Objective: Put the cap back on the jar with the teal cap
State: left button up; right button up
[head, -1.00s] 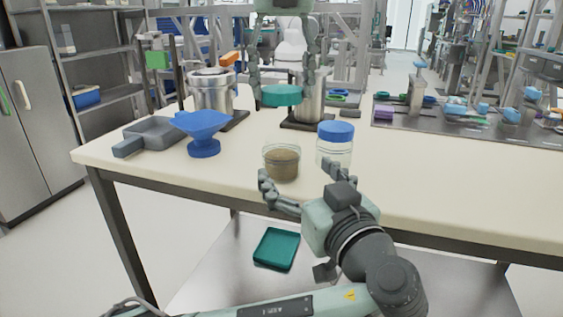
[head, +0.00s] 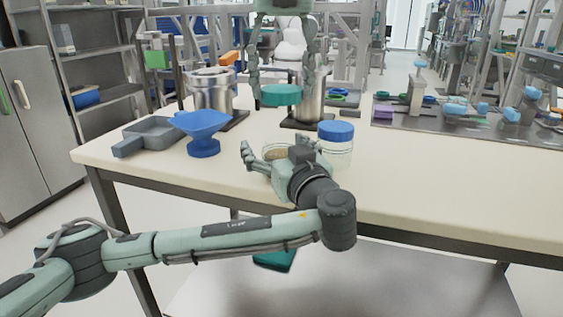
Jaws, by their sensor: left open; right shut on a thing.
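The open jar (head: 276,153) with brown contents stands near the front edge of the table and is mostly hidden by my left arm. My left gripper (head: 274,147) is open, with its fingers spread to either side of the jar; I cannot tell whether they touch it. My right gripper (head: 281,92) reaches down from the top of the view. It is shut on the teal cap (head: 281,96), which it holds level above the table, in the picture above the jar.
A clear jar with a blue cap (head: 336,131) stands close right of the open jar. A blue funnel (head: 203,146), a grey scoop (head: 150,136) and metal pots (head: 213,91) stand left and behind. The table's right front (head: 450,190) is clear.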

pick_arm(q)
grip_shut()
dwell(0.5)
